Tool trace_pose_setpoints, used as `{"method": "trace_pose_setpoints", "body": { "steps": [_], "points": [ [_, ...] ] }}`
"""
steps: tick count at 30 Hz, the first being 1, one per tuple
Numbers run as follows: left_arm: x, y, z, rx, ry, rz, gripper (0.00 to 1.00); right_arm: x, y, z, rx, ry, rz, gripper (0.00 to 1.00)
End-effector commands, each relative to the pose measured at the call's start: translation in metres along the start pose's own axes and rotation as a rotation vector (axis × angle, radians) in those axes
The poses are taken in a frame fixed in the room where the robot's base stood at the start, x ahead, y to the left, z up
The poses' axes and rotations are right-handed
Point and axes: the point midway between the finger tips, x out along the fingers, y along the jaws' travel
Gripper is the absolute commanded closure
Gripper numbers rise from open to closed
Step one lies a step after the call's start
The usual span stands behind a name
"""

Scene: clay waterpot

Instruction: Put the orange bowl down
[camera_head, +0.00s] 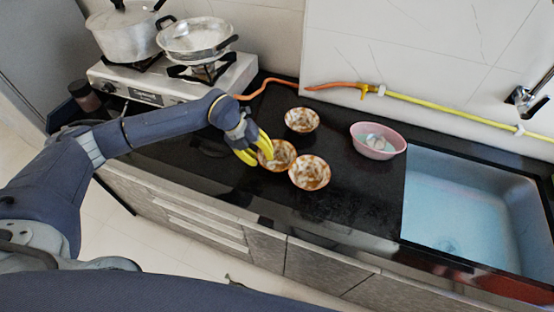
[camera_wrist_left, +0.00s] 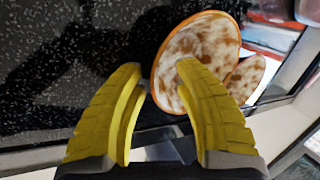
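Three orange-rimmed bowls with brown and white mottling are on the black counter area: a back one (camera_head: 302,120), a middle one (camera_head: 280,152) and a front-right one (camera_head: 310,173). My left gripper (camera_head: 258,152) has its yellow fingers at the left rim of the middle bowl. In the left wrist view, this bowl (camera_wrist_left: 215,45) has its rim between the fingertips of the left gripper (camera_wrist_left: 158,68). One finger overlaps the inside and the other is outside, with a gap between them. Another bowl (camera_wrist_left: 246,78) shows partly behind. Contact with the counter is unclear. My right gripper is not in view.
A pink basin (camera_head: 378,141) stands right of the bowls, before the blue sink (camera_head: 470,205). A stove (camera_head: 170,88) with a pot (camera_head: 125,32) and a pan (camera_head: 195,38) is at the back left. The black counter (camera_head: 365,195) is clear in front of the basin.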

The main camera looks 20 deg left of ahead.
Motion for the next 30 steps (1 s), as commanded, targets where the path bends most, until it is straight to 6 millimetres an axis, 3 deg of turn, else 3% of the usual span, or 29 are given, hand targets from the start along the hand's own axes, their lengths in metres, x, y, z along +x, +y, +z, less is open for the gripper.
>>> {"method": "trace_pose_setpoints", "body": {
  "steps": [3, 10, 19, 30],
  "points": [
    [0.0090, -0.0003, 0.0000, 0.001, 0.000, 0.000, 0.68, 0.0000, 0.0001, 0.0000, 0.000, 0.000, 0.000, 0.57],
    [0.0097, -0.0001, 0.0001, 0.001, -0.001, 0.000, 0.65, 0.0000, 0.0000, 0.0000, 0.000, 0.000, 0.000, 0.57],
    [0.0094, -0.0001, 0.0001, 0.000, -0.001, 0.000, 1.00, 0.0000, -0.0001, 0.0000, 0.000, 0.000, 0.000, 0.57],
    [0.0092, -0.0002, 0.0002, 0.000, -0.001, 0.000, 1.00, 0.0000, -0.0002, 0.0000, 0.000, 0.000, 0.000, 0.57]
  ]
}}
